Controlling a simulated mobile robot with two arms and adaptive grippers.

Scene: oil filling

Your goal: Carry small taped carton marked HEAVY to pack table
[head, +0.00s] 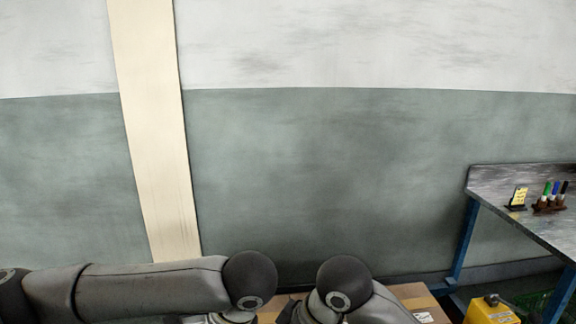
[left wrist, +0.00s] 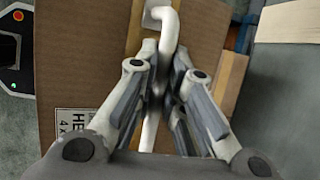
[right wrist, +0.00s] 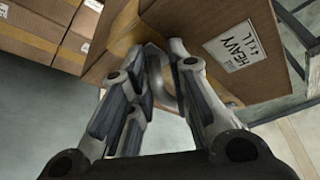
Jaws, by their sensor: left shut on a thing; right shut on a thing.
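The brown taped carton (head: 408,296) shows only in part at the bottom of the head view, behind my arms. In the left wrist view its brown face (left wrist: 85,50) fills much of the picture, with a partly hidden label. My left gripper (left wrist: 165,75) is shut on a pale bar handle (left wrist: 168,25) at the carton. In the right wrist view the carton (right wrist: 185,25) bears a white HEAVY label (right wrist: 231,46). My right gripper (right wrist: 156,65) is shut on a handle there, partly hidden by the fingers.
A table (head: 515,176) with blue legs stands at the right, holding a small yellow sign (head: 518,197) and several markers (head: 550,195). Other cartons (right wrist: 40,28) show in the right wrist view. A wall lies ahead.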

